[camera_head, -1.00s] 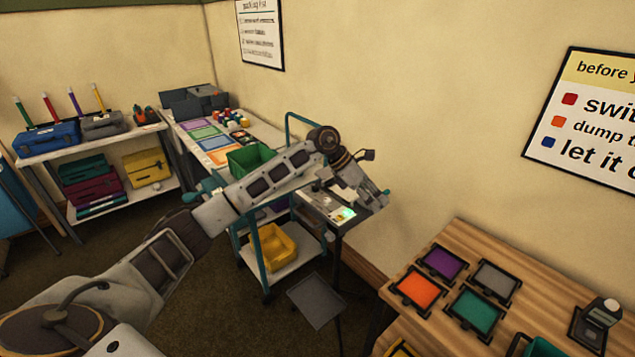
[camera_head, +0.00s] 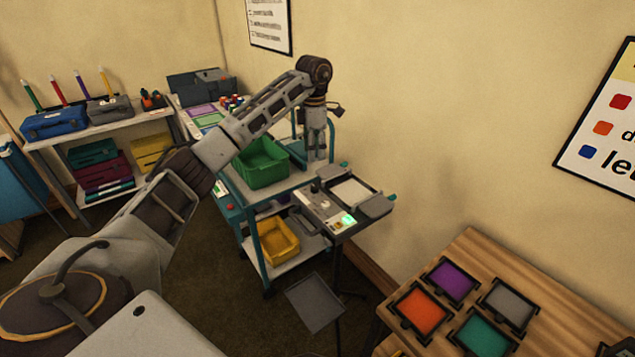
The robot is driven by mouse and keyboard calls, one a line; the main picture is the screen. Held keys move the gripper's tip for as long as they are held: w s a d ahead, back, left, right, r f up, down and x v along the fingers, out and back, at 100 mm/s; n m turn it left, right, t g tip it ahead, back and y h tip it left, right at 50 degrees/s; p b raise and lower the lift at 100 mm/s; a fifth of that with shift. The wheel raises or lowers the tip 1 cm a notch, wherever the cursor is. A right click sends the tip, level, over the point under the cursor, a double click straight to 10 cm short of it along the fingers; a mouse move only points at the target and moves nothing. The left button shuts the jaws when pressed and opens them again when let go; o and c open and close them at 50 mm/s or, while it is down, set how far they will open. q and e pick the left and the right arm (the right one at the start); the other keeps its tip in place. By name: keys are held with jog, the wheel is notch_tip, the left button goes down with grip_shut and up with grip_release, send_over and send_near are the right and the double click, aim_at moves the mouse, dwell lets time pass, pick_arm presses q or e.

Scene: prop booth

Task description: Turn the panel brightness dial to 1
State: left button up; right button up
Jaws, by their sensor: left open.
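A grey console (camera_head: 340,230) on a dark stand stands beside the cart. It has a pale panel (camera_head: 352,192), a small glowing green display (camera_head: 348,220) and small dark controls (camera_head: 317,187) at its left. I cannot make out which control is the brightness dial, or its numbers. My left arm reaches across from the left. My left gripper (camera_head: 317,157) points down above the cart's top, behind the console's left end, apart from the controls. It is open and appears empty; its fingertips are small. My right gripper is not in view.
The teal cart (camera_head: 257,240) holds a green bin (camera_head: 262,165) on top and a yellow bin (camera_head: 277,240) below. A wooden table (camera_head: 452,262) with coloured trays stands at right. A shelf (camera_head: 100,133) with cases is at left.

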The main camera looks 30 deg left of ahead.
pick_arm(q)
jog(key=p, duration=0.1)
send_near(315, 187)
notch_tip(315, 187, down, 7)
jog(key=shift+a+r, duration=0.1)
jog(key=shift+f+p, duration=0.3)
jog(key=shift+f, duration=0.7)
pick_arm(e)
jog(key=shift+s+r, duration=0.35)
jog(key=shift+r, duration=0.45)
pick_arm(q)
grip_shut()
